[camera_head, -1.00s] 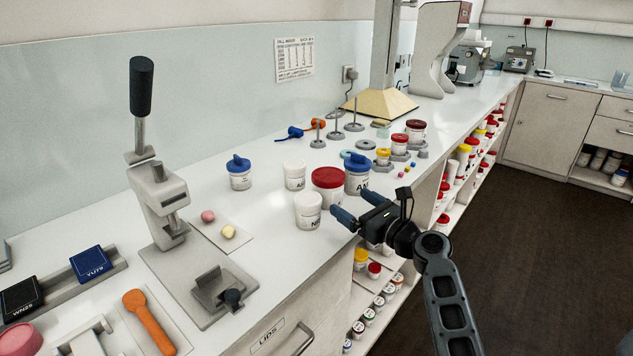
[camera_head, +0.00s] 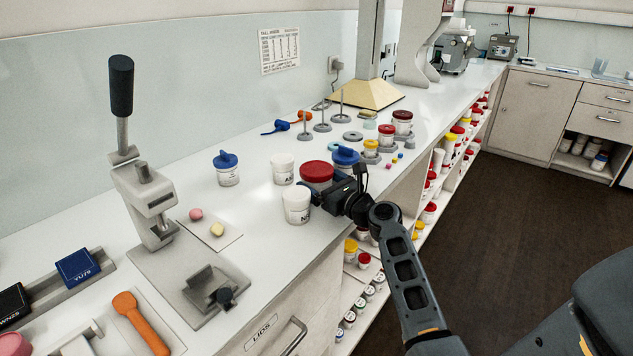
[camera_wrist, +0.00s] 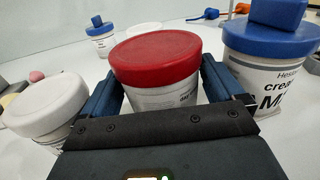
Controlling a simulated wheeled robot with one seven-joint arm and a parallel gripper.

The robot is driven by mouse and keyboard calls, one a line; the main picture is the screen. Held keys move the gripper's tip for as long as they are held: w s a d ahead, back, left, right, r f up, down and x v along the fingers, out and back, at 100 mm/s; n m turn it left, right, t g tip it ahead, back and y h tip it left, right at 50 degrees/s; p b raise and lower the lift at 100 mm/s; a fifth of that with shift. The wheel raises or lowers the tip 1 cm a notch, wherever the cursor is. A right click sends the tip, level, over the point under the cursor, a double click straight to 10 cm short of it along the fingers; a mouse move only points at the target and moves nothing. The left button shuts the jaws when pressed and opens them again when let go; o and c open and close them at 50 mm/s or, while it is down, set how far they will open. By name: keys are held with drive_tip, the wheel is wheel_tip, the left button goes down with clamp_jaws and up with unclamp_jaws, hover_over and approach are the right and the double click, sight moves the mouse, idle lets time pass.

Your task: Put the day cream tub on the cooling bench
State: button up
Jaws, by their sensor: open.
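A white tub with a red lid (camera_head: 316,170) stands on the white counter; its lid fills the middle of the wrist view (camera_wrist: 155,57). Contact cannot be told. A white-lidded tub marked "NI" (camera_head: 297,205) stands at the left finger. A blue-lidded tub (camera_wrist: 270,75) reading "cream M" stands by the right finger. I cannot identify the cooling bench.
Another white tub (camera_head: 284,168) and a small blue-lidded tub (camera_head: 228,170) stand behind. A lever press (camera_head: 150,200) is at left. Ring stands (camera_head: 342,112) and jars stand farther along the counter. Shelves of jars (camera_head: 365,285) lie below its front edge.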

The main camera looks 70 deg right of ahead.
drive_tip(key=c, duration=0.9)
wheel_tip(320, 180, up, 10)
drive_tip(key=shift+p, duration=1.15)
